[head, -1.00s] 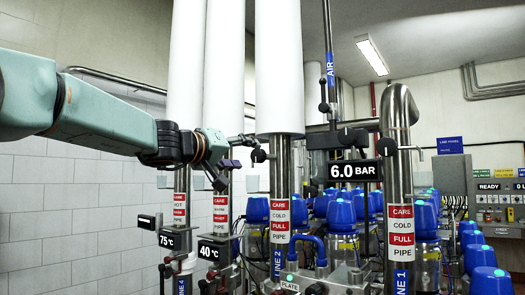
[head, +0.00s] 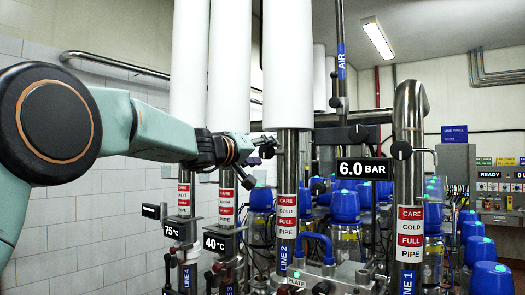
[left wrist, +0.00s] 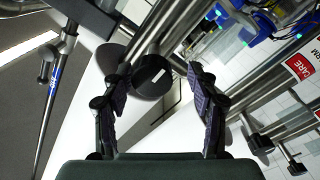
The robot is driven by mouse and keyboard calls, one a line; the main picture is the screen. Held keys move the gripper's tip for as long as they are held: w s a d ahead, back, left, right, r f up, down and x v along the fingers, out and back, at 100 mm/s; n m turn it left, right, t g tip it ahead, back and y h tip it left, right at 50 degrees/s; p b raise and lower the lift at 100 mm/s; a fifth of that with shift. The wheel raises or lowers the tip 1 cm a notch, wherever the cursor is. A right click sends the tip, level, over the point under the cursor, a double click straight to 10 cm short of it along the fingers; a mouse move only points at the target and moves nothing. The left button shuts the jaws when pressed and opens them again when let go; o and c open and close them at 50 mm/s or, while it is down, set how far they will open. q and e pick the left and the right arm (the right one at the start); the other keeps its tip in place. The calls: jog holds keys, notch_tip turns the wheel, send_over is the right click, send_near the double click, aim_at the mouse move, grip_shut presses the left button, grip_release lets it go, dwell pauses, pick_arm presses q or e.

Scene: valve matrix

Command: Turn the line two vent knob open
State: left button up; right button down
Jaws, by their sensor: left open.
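The line two vent knob is a round black knob (left wrist: 152,76) with a white mark on its rim. In the left wrist view it sits ahead, between the two finger tips of my left gripper (left wrist: 158,82). The fingers stand open, and I see no contact with it. In the head view my left gripper (head: 257,160) is beside the upper line two pipe (head: 287,170), just below its white sleeve. There the gripper partly covers the knob, so its turn is hard to read. My right gripper is not in view.
A 6.0 BAR sign (head: 363,169) hangs between. Two labelled pipes stand left, with 75°C (head: 176,230) and 40°C (head: 220,242) signs. Blue-capped units (head: 344,207) fill the back.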

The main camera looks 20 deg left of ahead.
pick_arm(q)
jog(key=shift+d, duration=0.85)
jog(key=shift+c, duration=1.4)
jog(key=shift+r, duration=0.1)
jog(key=shift+c, duration=0.8)
jog(key=shift+a, duration=0.55)
jog(key=c, duration=0.3)
jog(key=shift+d, duration=0.25)
jog(key=c, duration=0.4)
jog(key=shift+a, duration=0.15)
jog(key=shift+c, duration=0.2)
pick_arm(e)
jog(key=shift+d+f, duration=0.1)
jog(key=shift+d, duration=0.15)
